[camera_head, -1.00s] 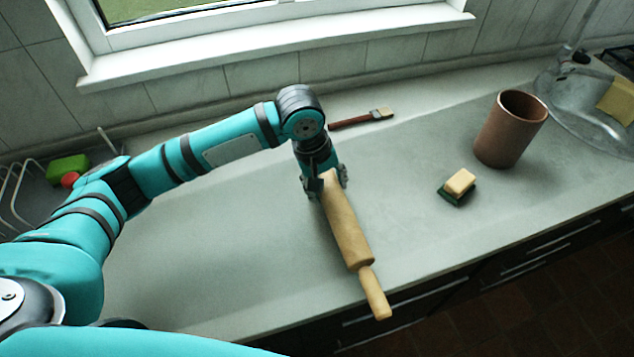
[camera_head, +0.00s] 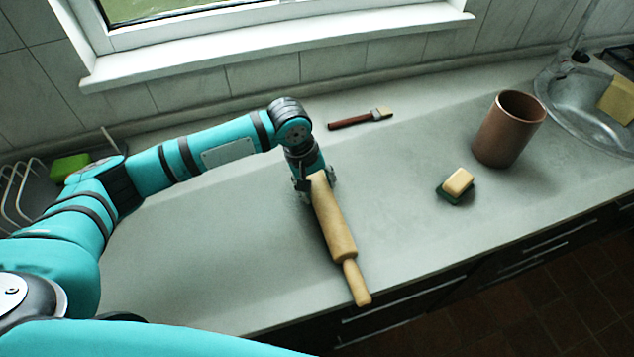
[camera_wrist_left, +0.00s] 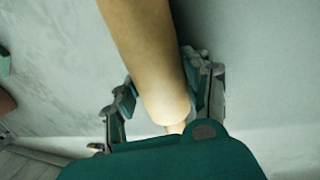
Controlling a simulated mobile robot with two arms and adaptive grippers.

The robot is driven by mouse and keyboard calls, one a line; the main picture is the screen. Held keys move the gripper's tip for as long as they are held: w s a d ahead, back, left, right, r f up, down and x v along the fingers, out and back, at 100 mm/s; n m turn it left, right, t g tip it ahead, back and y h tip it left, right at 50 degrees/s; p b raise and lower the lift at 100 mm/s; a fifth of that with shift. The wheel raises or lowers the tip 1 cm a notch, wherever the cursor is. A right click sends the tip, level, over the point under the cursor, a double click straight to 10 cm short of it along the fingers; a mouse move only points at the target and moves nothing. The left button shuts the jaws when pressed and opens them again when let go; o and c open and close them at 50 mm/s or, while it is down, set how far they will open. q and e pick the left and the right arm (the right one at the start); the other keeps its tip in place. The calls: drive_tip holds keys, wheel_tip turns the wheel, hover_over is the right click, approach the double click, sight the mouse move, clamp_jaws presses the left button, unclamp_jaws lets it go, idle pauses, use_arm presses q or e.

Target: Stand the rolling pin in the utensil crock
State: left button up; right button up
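The wooden rolling pin (camera_head: 334,220) slants toward the counter's front edge, its far end at my left gripper (camera_head: 315,182). My left gripper is shut on the pin near that end; in the left wrist view the fingers (camera_wrist_left: 160,100) flank the pin body (camera_wrist_left: 148,50). The far handle is mostly hidden there. The near handle points at the front edge. I cannot tell how far the pin is above the counter. The utensil crock (camera_head: 508,130), a brown open cylinder, stands upright at the right, apart from the pin. My right gripper is not in view.
A sponge (camera_head: 458,181) on a green pad lies between the pin and the crock. A brush (camera_head: 360,118) lies behind my gripper. A sink (camera_head: 578,105) is at the far right, a dish rack (camera_head: 18,190) at the left. The window sill (camera_head: 270,48) bounds the back.

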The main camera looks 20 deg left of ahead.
use_arm(q)
drive_tip(key=o, duration=0.4)
drive_tip(key=shift+c, duration=0.2)
drive_tip(key=v, duration=1.2)
drive_tip(key=shift+r+b, duration=0.15)
drive_tip(key=shift+b, duration=0.15)
